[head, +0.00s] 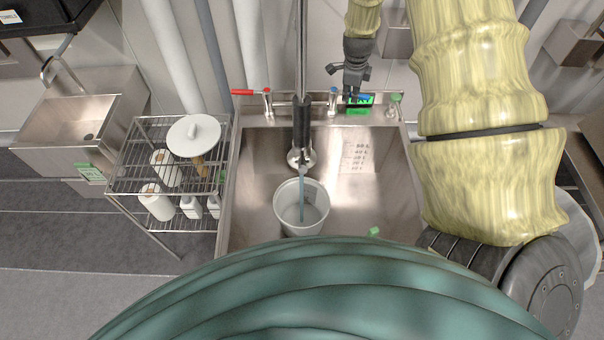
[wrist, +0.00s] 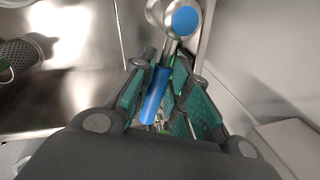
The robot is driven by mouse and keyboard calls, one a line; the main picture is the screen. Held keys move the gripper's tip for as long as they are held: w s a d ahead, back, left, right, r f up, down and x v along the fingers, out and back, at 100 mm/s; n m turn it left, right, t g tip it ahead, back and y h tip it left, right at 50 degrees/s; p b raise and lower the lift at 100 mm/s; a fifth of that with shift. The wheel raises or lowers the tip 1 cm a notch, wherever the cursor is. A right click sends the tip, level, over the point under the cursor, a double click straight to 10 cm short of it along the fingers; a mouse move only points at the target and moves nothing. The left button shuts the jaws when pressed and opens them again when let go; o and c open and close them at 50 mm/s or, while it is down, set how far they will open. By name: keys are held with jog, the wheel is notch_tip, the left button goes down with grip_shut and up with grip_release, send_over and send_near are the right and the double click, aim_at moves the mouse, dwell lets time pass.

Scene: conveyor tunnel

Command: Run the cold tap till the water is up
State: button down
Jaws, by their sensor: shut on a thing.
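The cold tap has a blue-topped metal body (head: 333,96) at the sink's back edge. In the wrist view its blue lever (wrist: 155,94) lies between the green finger pads of my gripper (wrist: 163,88), which is shut on it. In the head view my gripper (head: 348,76) hangs just above and right of this tap. A pale bucket (head: 288,218) stands in the steel sink (head: 392,185) under the spout. A thin bluish stream (head: 302,198) runs from the spout into the bucket. The water level inside is hard to make out.
A red-levered tap (head: 252,92) stands left of the cold tap. Litre marks (head: 357,157) show on the sink's back wall. A wire rack (head: 130,178) with white bottles stands left of the sink.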

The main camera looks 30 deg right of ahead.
jog(key=shift+s+a+f+m+p, duration=0.1)
jog(key=shift+s+a+m+p, duration=0.1)
jog(key=shift+a+m, duration=0.3)
jog(key=shift+s+a+f+m+p, duration=0.1)
jog(key=shift+s+a+m+p, duration=0.05)
jog(key=shift+m, duration=0.55)
jog(key=shift+r, duration=0.1)
jog(key=shift+s+a+m+g+p, duration=0.15)
jog(key=shift+a+m+g+p, duration=0.2)
jog(key=shift+m, duration=0.25)
jog(key=shift+d, duration=0.15)
dwell(1.9)
jog(key=n, duration=0.1)
jog(key=w+d+n, duration=0.1)
jog(key=n, duration=0.1)
jog(key=shift+d, duration=0.25)
jog(key=shift+w+d+n+t, duration=0.2)
jog(key=shift+n+t, duration=0.05)
jog(key=shift+n, duration=0.45)
jog(key=shift+w+d+n+t, duration=0.15)
jog(key=shift+w+n+t, duration=0.05)
jog(key=shift+n, duration=0.5)
